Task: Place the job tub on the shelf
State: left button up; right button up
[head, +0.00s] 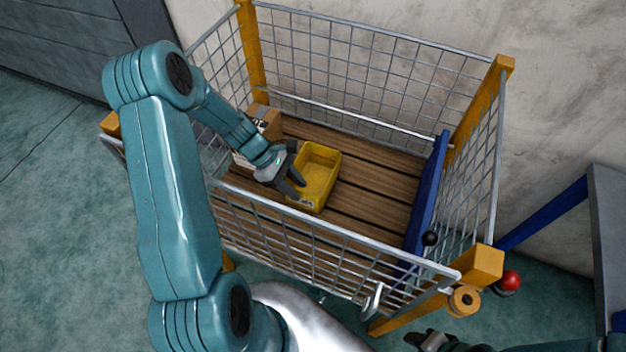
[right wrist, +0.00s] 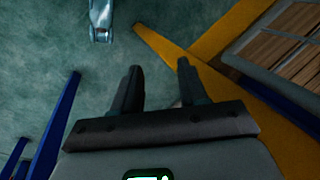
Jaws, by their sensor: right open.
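The job tub, a yellow open-topped bin (head: 322,170), sits upright on the plank floor of a wire-mesh cage. It looks empty. My left gripper (head: 297,166) reaches into the cage and is at the tub's left side. Its dark fingers look spread apart, one near the tub's far left corner and one over the left rim; contact is unclear. My right gripper (right wrist: 160,88) is open and empty in the right wrist view, above the green floor. It partly shows at the head view's bottom edge (head: 435,341). No shelf is clearly identifiable; a grey unit with blue supports (head: 607,215) is cut off at right.
The mesh cage (head: 350,248) has orange corner posts and mesh walls around the tub. A cardboard box (head: 268,122) stands left of the tub, partly behind my gripper. A blue bar (head: 428,195) stands at the right. A red ball knob (head: 510,281) is outside. Planks right of the tub are clear.

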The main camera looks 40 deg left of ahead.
aim_at(298, 190)
pick_arm(q)
jog(key=x, duration=0.3)
jog(key=shift+f, duration=0.1)
grip_shut()
dwell(1.3)
